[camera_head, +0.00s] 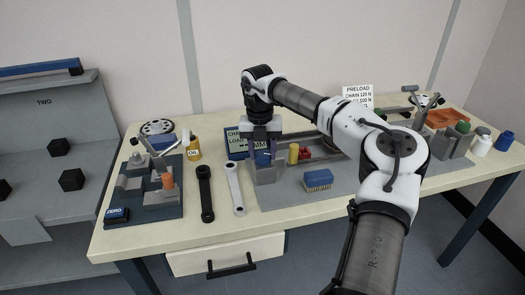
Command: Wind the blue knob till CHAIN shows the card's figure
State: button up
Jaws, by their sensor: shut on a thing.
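My gripper (262,153) points down at the grey block at the left end of the test rig and is shut on the blue knob (262,159). The knob is mostly hidden by the gripper. A dark blue display (236,146) stands just behind, with CHAIN and LOAD lettering; my gripper covers its right part, so its figures cannot be read. A white card (357,92) at the back wall is headed PRELOAD; its CHAIN line seems to read 120 N. My arm hides part of the card's lower lines.
A grey rig base (285,193) carries a blue brush (318,179), a yellow cylinder (294,153) and a red part (306,153). Left are two wrenches, black (205,194) and pale (235,190), an oil bottle (193,148) and a fixture with a ZERO button (117,215). My arm spans the right.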

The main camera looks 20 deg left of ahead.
aim_at(260, 153)
jog(key=shift+w+r, duration=0.1)
jog(key=o, duration=1)
jog(key=r, duration=1.3)
jog(key=shift+a+r+b, duration=0.35)
jog(key=shift+b, duration=0.05)
